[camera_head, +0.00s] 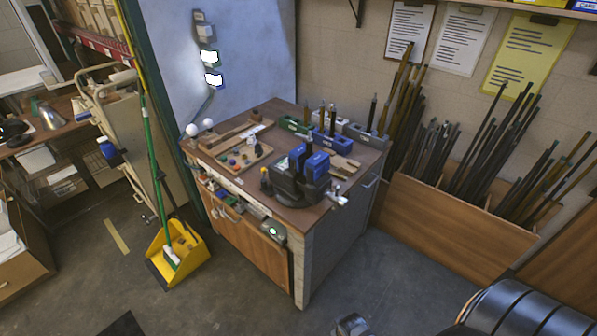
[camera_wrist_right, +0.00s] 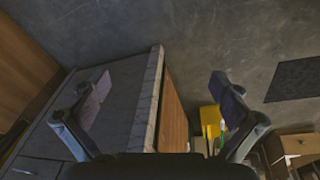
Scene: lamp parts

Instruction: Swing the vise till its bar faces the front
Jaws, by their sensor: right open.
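The vise (camera_head: 291,184) is dark with blue jaws. It stands on the bench top near the bench's front right corner. A dark upright part rises at its jaws. Its silver bar (camera_head: 339,201) sticks out at the right end, towards the picture's right. In the right wrist view my right gripper (camera_wrist_right: 160,95) is open and empty, its two fingers wide apart. That view shows the bench's side and the floor, with no vise in it. A small grey piece at the bottom of the head view may be part of this gripper. My left gripper is not in view.
The bench (camera_head: 253,240) carries a board of small balls (camera_head: 244,158) and green, blue and grey tool holders behind the vise. A yellow dustpan (camera_head: 178,252) stands left on the floor. A wooden bin (camera_head: 450,225) of rods stands right. The floor before the bench is clear.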

